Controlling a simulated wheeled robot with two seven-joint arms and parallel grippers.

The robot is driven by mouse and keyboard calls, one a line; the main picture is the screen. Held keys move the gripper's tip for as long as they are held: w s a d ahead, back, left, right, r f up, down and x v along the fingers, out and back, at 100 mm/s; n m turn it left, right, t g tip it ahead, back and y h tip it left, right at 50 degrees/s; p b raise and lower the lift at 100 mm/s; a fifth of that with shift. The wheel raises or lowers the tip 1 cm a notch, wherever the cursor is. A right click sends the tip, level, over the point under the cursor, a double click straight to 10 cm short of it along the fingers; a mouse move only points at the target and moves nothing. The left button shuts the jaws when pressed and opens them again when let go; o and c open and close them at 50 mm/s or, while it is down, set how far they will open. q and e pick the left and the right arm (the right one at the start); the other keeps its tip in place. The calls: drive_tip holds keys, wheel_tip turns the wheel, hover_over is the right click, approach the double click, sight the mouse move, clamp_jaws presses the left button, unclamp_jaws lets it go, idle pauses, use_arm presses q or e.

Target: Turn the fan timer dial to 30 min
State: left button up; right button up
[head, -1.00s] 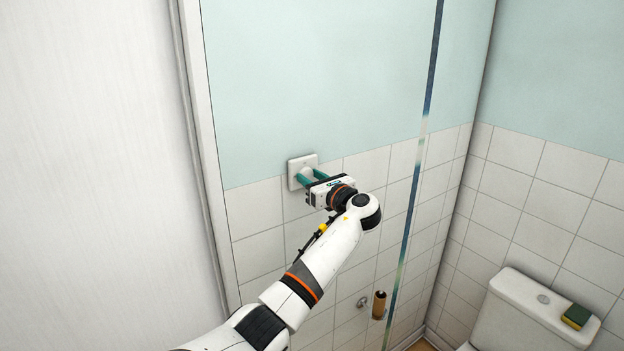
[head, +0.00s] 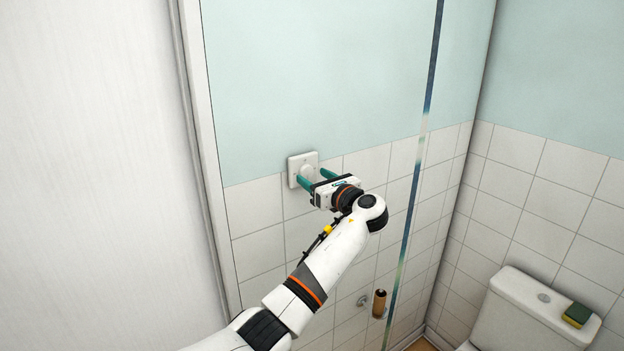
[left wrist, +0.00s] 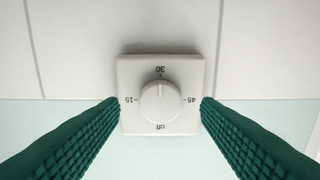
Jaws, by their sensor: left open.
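The fan timer dial (left wrist: 160,104) is a round white knob on a square white wall plate (left wrist: 128,68). The wrist view shows the markings upside down: 30 above the knob, off below, 15 at left, 45 at right. The knob's pointer line faces the 30 mark. In the head view the plate (head: 293,165) is on the wall, with the knob (head: 309,166) partly visible. My left gripper (head: 314,178) is open in front of it; its green fingers (left wrist: 160,101) are on both sides of the knob, clear of it. My right gripper is not in view.
A white door or panel (head: 90,170) stands at left. A narrow coloured vertical strip (head: 419,150) runs down the wall at right. A brown roll (head: 379,304) on a holder is low on the wall. A toilet cistern (head: 520,300) with a sponge (head: 577,315) is at lower right.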

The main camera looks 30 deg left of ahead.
use_arm(q)
drive_tip(key=b+v, duration=0.3)
drive_tip(key=v, duration=0.7)
drive_tip(key=shift+f, duration=0.1)
wheel_tip(320, 180, down, 44)
drive_tip(key=s+d+h+b, duration=0.3)
drive_tip(key=h+b, duration=0.1)
drive_tip(key=h, duration=0.5)
drive_tip(key=s+d+f+n+g+h+b, duration=0.1)
drive_tip(key=s+f+n+h, duration=0.15)
drive_tip(key=s+f, duration=0.6)
drive_tip(key=s+d+f+n+g+h+b, duration=0.1)
drive_tip(key=s+f+n+b, duration=0.3)
drive_tip(key=f, duration=0.8)
drive_tip(key=s+d+f+n+g+h, duration=0.1)
drive_tip(key=s+f+n, duration=0.3)
drive_tip(key=s, duration=1)
drive_tip(key=s+d+f+n+g+h+b, duration=0.1)
drive_tip(key=s+f+n, duration=0.4)
drive_tip(key=s+f, duration=0.4)
drive_tip(key=s+d+f+n+g+h, duration=0.1)
drive_tip(key=s+f+n, duration=0.3)
drive_tip(key=s, duration=1.4)
wheel_tip(320, 180, down, 4)
drive_tip(key=shift+s+d+r+g+h, duration=0.1)
drive_tip(key=shift+s+d+g+h, duration=0.1)
drive_tip(key=shift+s+g+h, duration=0.25)
